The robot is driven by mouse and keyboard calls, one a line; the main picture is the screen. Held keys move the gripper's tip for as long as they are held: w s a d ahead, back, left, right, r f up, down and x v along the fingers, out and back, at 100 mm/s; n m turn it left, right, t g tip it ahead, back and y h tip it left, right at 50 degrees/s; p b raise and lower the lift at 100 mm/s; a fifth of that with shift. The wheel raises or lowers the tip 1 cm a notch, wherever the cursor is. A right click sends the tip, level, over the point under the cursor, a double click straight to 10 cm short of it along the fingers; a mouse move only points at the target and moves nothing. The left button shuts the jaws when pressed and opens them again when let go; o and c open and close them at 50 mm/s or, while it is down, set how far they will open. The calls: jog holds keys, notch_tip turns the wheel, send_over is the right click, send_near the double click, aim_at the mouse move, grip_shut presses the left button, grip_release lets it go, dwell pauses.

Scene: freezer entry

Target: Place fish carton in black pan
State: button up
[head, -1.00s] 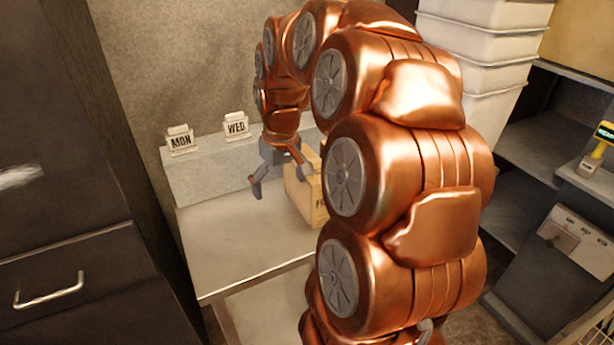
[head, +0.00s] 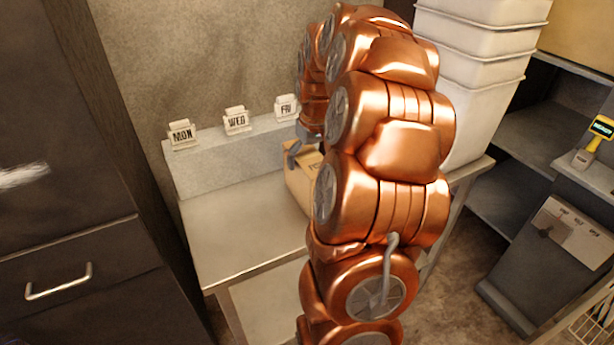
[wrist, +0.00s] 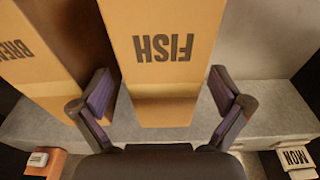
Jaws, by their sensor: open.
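The fish carton (wrist: 165,60) is a tan box with FISH printed on its face, upside down in the wrist view. In the head view the carton (head: 298,186) stands on the metal table, partly hidden behind my arm. My gripper (wrist: 160,90) is open, its two fingers to either side of the fish carton's near end in the picture. I cannot tell whether they touch it. In the head view my gripper (head: 297,150) is at the carton's top, mostly hidden by my arm. I see no black pan in either view.
A second tan carton (wrist: 45,55), lettered BRE, stands close left of the fish carton in the wrist view. MON (head: 182,135), WED (head: 236,121) and FRI (head: 286,108) signs stand on the back ledge. The table's left part (head: 225,225) is clear. White bins (head: 480,70) are stacked right.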

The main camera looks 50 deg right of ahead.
jog(key=shift+w+f+p, duration=0.25)
jog(key=shift+f+p, duration=0.1)
jog(key=shift+f, duration=0.6)
jog(key=shift+w+f+p, duration=0.2)
jog(key=shift+f+p, duration=0.15)
jog(key=shift+f, duration=0.55)
jog(key=shift+a, duration=0.1)
jog(key=c, duration=1.8)
